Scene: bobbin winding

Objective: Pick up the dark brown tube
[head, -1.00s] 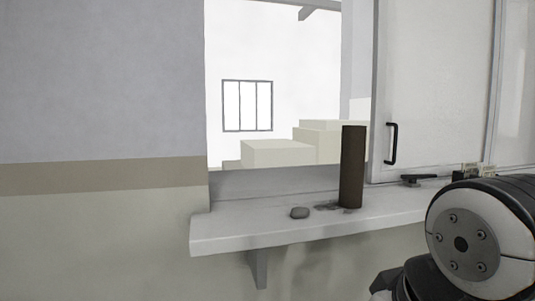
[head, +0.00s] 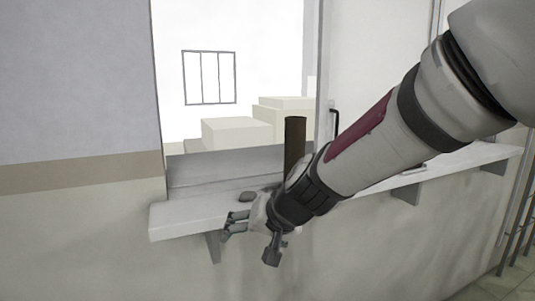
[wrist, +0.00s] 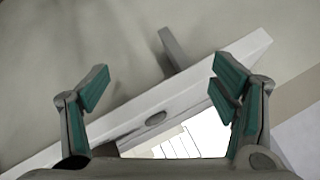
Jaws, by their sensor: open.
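The dark brown tube (head: 295,142) stands upright on the white ledge (head: 180,215) in the head view. Its lower part is hidden behind my arm and wrist. My gripper (head: 230,226) is at the front edge of the ledge, to the left of the tube and apart from it. In the wrist view my gripper (wrist: 160,88) has its green-padded fingers spread wide with nothing between them. I cannot make out the tube in the wrist view.
A small grey stone (head: 246,197) lies on the ledge close to my gripper; it also shows in the wrist view (wrist: 156,118). Pale boxes (head: 236,133) stand beyond the opening. A black-handled panel (head: 365,70) is at the right. Brackets support the ledge.

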